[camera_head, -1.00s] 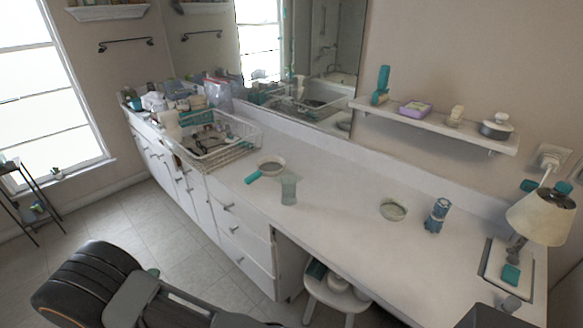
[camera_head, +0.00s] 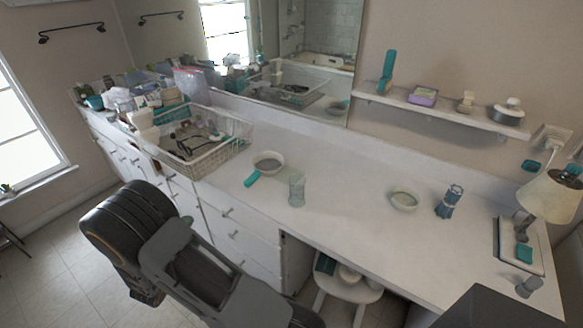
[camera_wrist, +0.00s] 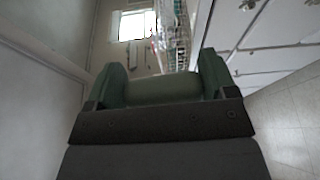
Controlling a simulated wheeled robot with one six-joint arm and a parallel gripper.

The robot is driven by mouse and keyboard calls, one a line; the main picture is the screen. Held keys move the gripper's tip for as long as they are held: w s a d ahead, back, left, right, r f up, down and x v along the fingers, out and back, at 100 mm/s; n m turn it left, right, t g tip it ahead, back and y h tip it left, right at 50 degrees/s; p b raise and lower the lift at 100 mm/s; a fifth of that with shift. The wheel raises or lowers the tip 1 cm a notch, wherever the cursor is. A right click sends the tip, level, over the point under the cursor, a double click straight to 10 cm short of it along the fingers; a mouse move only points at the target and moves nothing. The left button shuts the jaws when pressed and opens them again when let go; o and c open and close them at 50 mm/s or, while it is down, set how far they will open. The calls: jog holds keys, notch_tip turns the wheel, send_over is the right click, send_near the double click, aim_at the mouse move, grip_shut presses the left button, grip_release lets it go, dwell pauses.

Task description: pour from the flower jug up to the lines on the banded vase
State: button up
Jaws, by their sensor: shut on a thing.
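In the wrist view my gripper (camera_wrist: 164,82) has its two green fingers at either side of a grey-green rounded thing (camera_wrist: 163,90) and is shut on it. Only part of this thing shows, and I cannot make out a flower pattern or a spout. In the head view a pale, see-through greenish vessel (camera_head: 297,189) stands upright near the counter's front edge. A blue patterned vessel (camera_head: 449,201) stands upright farther right. I cannot tell for sure which one is the banded vase.
A pan with a teal handle (camera_head: 268,162) and a shallow bowl (camera_head: 404,199) lie on the white counter (camera_head: 345,215). A cluttered wire basket (camera_head: 205,160) is at left, a lamp (camera_head: 551,196) at right. A stool (camera_head: 352,284) is below. Counter between glass and bowl is clear.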

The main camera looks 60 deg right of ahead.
jog(key=s+d+r+m+g+y+p, duration=0.3)
jog(key=s+d+r+g, duration=0.5)
jog(key=s+d, duration=0.3)
jog(key=s+d+r+m+g+y+p, duration=0.3)
jog(key=s+d+r+m+g+p, duration=0.3)
jog(key=s+d+g, duration=0.5)
notch_tip(320, 180, up, 3)
jog(key=shift+s+d+f+m+g+y+p, duration=0.1)
jog(key=shift+s+d+m+g+y+p, duration=0.25)
jog(key=shift+d, duration=0.1)
